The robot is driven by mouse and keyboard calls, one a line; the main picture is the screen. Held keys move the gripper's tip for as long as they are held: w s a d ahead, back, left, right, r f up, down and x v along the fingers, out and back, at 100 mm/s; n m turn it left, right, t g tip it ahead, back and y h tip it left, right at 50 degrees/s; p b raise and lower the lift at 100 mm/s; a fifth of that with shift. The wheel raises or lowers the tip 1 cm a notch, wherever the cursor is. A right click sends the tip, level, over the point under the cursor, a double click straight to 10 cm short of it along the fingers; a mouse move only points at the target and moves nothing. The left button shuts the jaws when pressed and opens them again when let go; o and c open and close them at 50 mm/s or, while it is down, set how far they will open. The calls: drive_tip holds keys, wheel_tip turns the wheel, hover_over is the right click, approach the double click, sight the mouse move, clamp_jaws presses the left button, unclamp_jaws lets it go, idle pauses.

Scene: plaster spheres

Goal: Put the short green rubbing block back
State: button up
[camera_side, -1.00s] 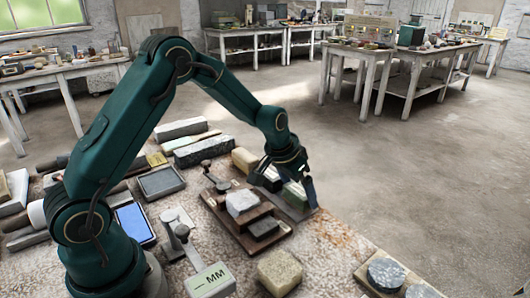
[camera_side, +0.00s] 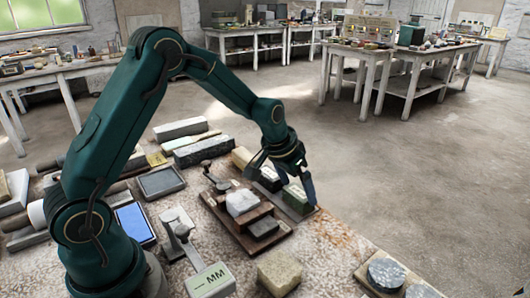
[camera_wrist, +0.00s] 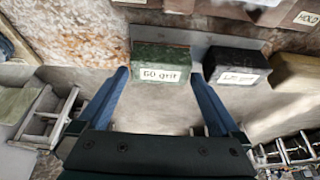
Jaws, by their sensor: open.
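The short green rubbing block (camera_wrist: 160,68), labelled "60 grit", sits on a grey strip (camera_wrist: 190,35) beside a dark block (camera_wrist: 237,68) with a white label. In the side view the green block (camera_side: 296,199) is at the strip's near right end, close to the bench edge. My gripper (camera_wrist: 160,78) is open, its blue fingers to either side of the green block's near face in the wrist view. I cannot tell whether either finger touches it. In the side view my gripper (camera_side: 284,182) is just over the block, with part of it hidden behind a finger.
A tan block (camera_side: 241,157) stands at the strip's far end. A brown wooden board (camera_side: 247,238) carrying grey stones lies just in front. A pale stone block (camera_side: 280,271) and a tray with grey discs (camera_side: 387,272) are nearer. Open floor lies beyond the bench edge.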

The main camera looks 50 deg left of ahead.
drive_tip(key=v, duration=1)
drive_tip(key=s+d+r, duration=0.1)
drive_tip(key=s+d, duration=0.1)
drive_tip(key=s, duration=0.7)
drive_tip(key=s+d+r+t, duration=0.1)
drive_tip(key=s+d+r, duration=0.1)
drive_tip(key=s, duration=0.8)
drive_tip(key=shift+s+d, duration=0.15)
drive_tip(key=shift+s, duration=0.1)
